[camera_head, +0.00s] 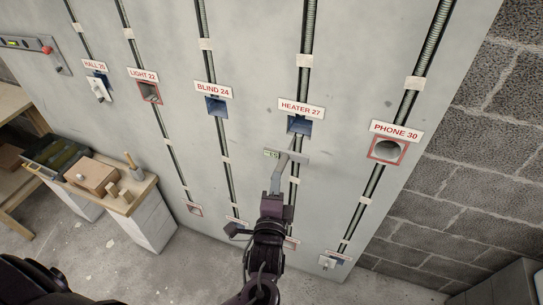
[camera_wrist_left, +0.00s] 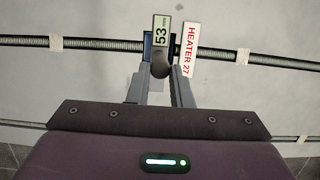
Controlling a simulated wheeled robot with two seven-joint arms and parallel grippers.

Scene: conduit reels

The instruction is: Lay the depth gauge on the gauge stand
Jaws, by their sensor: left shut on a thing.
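My left gripper (camera_head: 281,172) is in front of the wall panel, just below the blue box labelled HEATER 27 (camera_head: 299,125). It is shut on the depth gauge (camera_head: 293,157), a light grey bar with a small numeric display. In the left wrist view the gauge's display (camera_wrist_left: 161,30) shows beyond the fingertips (camera_wrist_left: 160,75), beside the HEATER 27 label (camera_wrist_left: 189,50). I cannot tell whether the gauge touches the box. I cannot make out the gauge stand for certain. My right gripper is not in view.
Conduits with labelled boxes run down the panel, among them BLIND 24 (camera_head: 216,106) and PHONE 30 (camera_head: 388,150). At left a bench (camera_head: 146,188) carries a cardboard box (camera_head: 90,174), small wooden pieces and a dark tray (camera_head: 52,155). A block wall (camera_head: 460,140) stands at right.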

